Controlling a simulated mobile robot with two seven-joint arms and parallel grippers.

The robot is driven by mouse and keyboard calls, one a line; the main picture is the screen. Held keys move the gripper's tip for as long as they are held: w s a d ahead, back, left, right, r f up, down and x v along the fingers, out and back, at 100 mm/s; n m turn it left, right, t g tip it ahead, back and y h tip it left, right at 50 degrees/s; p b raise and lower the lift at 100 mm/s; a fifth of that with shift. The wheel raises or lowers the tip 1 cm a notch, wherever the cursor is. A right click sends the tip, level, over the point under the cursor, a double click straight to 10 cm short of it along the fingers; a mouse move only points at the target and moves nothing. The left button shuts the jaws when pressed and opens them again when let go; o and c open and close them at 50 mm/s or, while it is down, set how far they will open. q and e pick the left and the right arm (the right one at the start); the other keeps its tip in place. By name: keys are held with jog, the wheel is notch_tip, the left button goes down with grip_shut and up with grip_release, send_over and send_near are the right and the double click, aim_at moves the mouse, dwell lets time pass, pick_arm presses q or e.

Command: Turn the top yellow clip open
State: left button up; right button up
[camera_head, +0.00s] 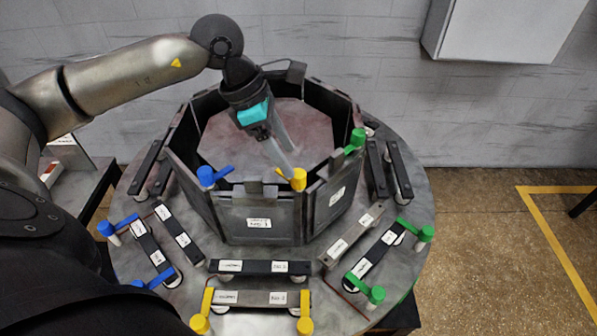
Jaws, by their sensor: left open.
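The top yellow clip (299,179) sits on the front rim of the dark hexagonal furnace chamber (210,212), above the front panel. Its round yellow knob shows, and a short yellow lever points up and left from it. My left gripper (285,164) reaches down over the chamber from behind, with its fingers open. The fingertips are close to the yellow clip's lever and knob. I cannot tell whether they touch it. My right gripper is not in view.
A blue clip (207,176) and a green clip (357,138) are also on the rim. Lower yellow clips (304,325), blue clips (106,229) and green clips (376,295) stand around the round base plate (422,205), beside dark and grey bars. Open floor lies right.

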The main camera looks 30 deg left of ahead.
aim_at(298, 173)
pick_arm(q)
jog(key=x, duration=0.6)
jog(key=shift+w+d+f, duration=0.1)
jog(key=shift+d+f, duration=0.05)
grip_shut()
dwell(0.4)
